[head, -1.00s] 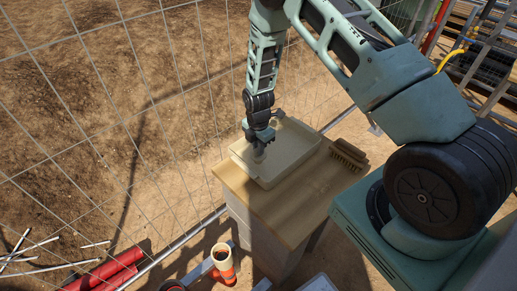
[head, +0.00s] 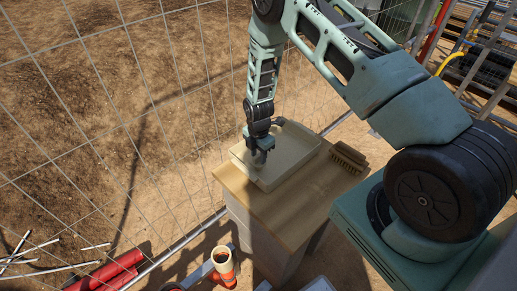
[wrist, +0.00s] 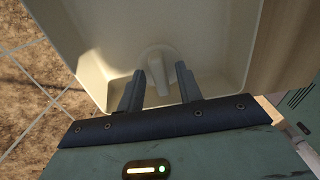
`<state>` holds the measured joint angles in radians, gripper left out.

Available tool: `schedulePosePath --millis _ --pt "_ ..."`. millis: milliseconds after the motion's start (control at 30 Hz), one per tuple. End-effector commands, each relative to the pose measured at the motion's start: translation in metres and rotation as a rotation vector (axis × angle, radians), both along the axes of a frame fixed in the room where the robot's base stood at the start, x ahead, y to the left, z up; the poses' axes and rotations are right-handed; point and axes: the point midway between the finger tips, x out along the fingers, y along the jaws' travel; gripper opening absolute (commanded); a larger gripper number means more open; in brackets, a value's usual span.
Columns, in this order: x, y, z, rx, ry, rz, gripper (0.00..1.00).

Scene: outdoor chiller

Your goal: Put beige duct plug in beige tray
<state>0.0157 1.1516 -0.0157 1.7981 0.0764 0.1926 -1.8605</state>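The beige tray (head: 293,168) lies on a wooden-topped stand. The beige duct plug (wrist: 157,66), a round disc with a raised grip, rests on the tray floor in the wrist view. Its colour nearly matches the tray, and I cannot make it out clearly in the head view. My gripper (head: 259,157) points down into the left part of the tray. Its two dark fingers are apart, one on each side of the plug's grip, with a gap visible on both sides.
A brush (head: 348,156) lies on the wooden top (head: 280,215), right of the tray. A wire fence (head: 190,160) runs close behind the stand.

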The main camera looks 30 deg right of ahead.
Motion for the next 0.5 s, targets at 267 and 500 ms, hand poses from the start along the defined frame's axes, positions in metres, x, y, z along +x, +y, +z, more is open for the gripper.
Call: schedulePosePath --millis 267,500 --pt "0.001 0.0 0.033 0.0 -0.004 0.001 0.35" --pt "0.001 -0.001 0.08 0.0 -0.005 0.0 0.35"
